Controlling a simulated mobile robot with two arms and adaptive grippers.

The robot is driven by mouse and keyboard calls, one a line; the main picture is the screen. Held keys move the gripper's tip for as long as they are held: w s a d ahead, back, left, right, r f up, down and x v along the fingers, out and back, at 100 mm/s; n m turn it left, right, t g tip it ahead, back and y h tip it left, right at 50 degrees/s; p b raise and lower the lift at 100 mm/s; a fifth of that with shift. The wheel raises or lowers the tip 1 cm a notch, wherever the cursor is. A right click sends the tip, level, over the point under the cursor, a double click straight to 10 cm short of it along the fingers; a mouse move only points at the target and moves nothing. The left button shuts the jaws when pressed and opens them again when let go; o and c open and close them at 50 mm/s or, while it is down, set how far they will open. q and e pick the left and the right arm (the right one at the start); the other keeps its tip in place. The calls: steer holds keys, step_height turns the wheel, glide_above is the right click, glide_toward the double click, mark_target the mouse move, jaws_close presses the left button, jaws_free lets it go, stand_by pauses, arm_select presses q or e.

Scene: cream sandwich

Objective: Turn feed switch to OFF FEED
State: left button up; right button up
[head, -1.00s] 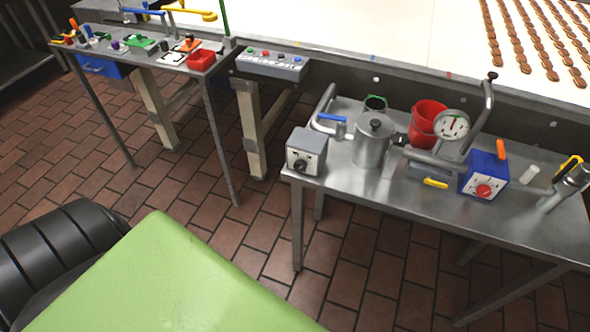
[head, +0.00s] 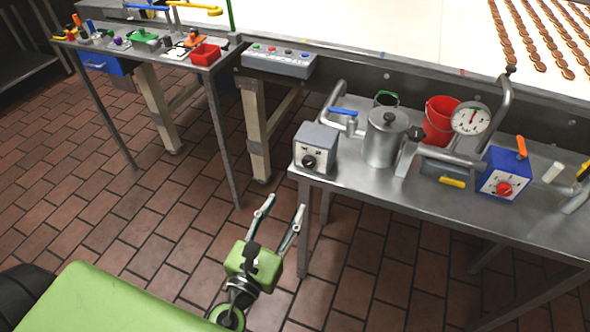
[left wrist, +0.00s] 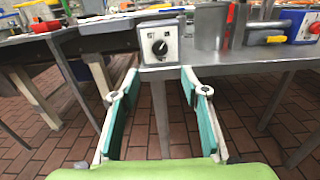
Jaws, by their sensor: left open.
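A grey switch box (head: 315,148) with a white face and a black knob (head: 309,161) stands at the left front corner of the metal table. The same box (left wrist: 158,43) shows ahead in the left wrist view, its knob (left wrist: 159,47) facing me. A blue box (head: 505,172) with a red knob (head: 504,189) stands further right on the table. I cannot read the labels on either box. My left gripper (head: 284,206) is open and empty, below and in front of the table's left corner. In the left wrist view its fingers (left wrist: 155,88) stand wide apart below the grey box.
The metal table (head: 380,190) also bears a metal pot (head: 385,140), a red bucket (head: 440,120), a gauge (head: 471,118) and pipes. A button panel (head: 278,62) sits left of it. Floor space before the table is free.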

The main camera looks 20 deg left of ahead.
mark_target(308, 164)
arm_select(q)
steer(key=w+p, duration=0.1)
steer(key=w, duration=0.3)
steer(key=w+p, duration=0.1)
steer(key=w, duration=0.4)
steer(key=w+p, duration=0.1)
steer(key=w, duration=0.3)
steer(key=shift+w+d, duration=0.3)
steer(key=shift+w, duration=0.05)
steer(key=c, duration=1.1)
